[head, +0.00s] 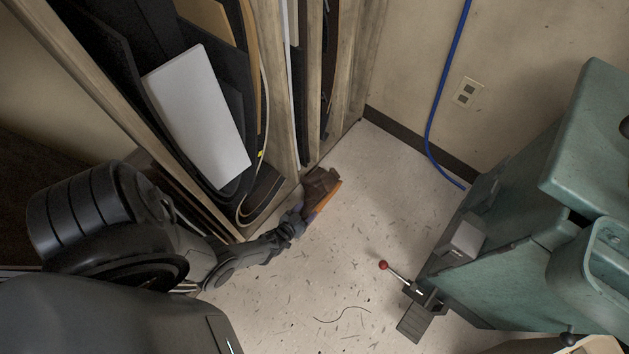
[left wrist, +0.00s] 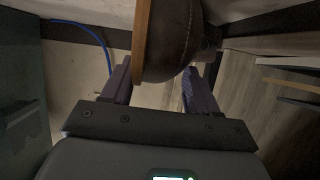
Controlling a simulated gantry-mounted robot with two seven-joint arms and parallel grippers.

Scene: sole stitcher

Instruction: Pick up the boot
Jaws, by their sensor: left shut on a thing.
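The boot (head: 319,187) is dark brown leather with a tan sole. In the head view it is beside the wooden rack, at the end of my left arm. My left gripper (head: 299,217) is shut on the boot. In the left wrist view the boot (left wrist: 178,40) fills the space between the two purple-grey fingers of my left gripper (left wrist: 158,88), with its tan sole edge at the left. The rest of the boot runs out of the top of that view. I cannot tell whether it touches the rack. My right gripper is not in view.
The wooden rack (head: 283,110) holds upright sheets and a white panel (head: 198,115) close to my left arm. A green machine (head: 520,270) with a red-knobbed lever (head: 383,265) stands at the right. A blue cable (head: 434,110) hangs on the wall. The speckled floor (head: 370,210) between is open.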

